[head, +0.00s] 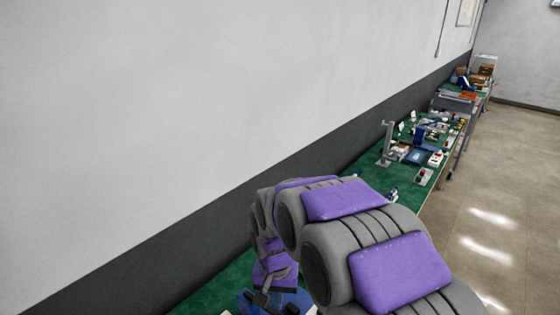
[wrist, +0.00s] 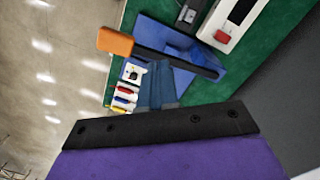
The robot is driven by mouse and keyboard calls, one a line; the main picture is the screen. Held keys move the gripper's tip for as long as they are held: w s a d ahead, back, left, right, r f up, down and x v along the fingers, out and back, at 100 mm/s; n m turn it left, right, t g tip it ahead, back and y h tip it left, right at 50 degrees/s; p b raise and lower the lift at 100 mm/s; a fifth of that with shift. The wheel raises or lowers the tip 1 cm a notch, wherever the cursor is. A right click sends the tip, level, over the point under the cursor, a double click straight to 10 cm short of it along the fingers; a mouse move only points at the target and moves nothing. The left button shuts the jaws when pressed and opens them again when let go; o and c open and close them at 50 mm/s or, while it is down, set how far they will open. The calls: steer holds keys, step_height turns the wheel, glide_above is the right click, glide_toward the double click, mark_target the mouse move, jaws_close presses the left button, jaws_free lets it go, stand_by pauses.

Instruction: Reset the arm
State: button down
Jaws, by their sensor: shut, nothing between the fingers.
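My arm, grey with purple pads, reaches over the near end of a green workbench (head: 215,290) in the head view and is bent downward. My gripper (wrist: 165,125) shows as a black edge with a purple body across the lower part of the wrist view. It is shut and holds nothing. In the wrist view a blue fixture (wrist: 155,35) lies beyond it on the green top, with a dark bar and an orange block (wrist: 115,41) at the bar's end. In the head view my arm hides much of the near bench.
A white box (wrist: 236,20) with a red button and a small white rack (wrist: 127,88) with coloured pieces lie by the fixture. Farther along the bench stand a grey post (head: 387,142) and several devices. A wall (head: 150,120) runs along the left; open floor (head: 500,180) lies right.

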steer(key=s+d+r, duration=0.2)
steer(key=s+d, duration=0.3)
steer(key=s, duration=0.3)
steer(key=s+d+r, duration=0.3)
steer(key=s+d, duration=0.2)
steer(key=s, duration=0.4)
steer(key=s+d+r+n+g, duration=0.1)
steer(key=s+d, duration=0.3)
steer(key=s, duration=0.5)
steer(key=shift+d+r, duration=0.4)
steer(key=shift+r, duration=0.35)
